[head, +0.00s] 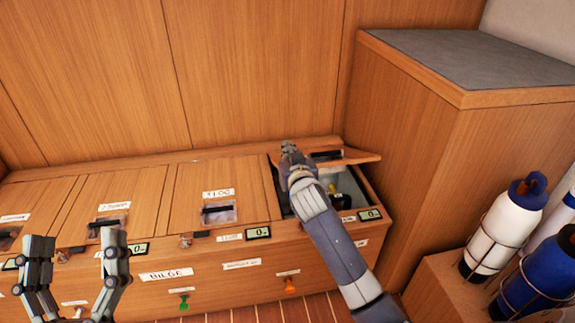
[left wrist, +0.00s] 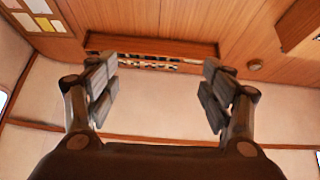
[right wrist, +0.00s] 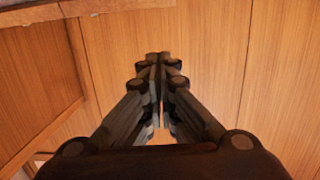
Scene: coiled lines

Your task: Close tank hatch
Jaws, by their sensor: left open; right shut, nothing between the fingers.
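The tank hatch at the right end of the wooden bench stands open. Its wooden lid (head: 357,157) is tilted up at the back, seen nearly edge-on, with a dark handle on it. Below it the dark tank opening (head: 347,190) shows something yellow inside. My right gripper (head: 288,147) is shut and empty at the lid's left end; I cannot tell whether it touches the lid. In the right wrist view its fingers (right wrist: 160,65) are together before wood panels. My left gripper (head: 75,245) is open and empty in front of the bench at the left, also seen in the left wrist view (left wrist: 160,85).
Other hatches, such as the closed one (head: 212,185) to the left, lie flat with dark latches. Small displays (head: 258,233) and coloured knobs (head: 290,286) line the bench front. A tall wooden cabinet (head: 430,150) stands close on the right. Racked bottles (head: 503,228) are at the lower right.

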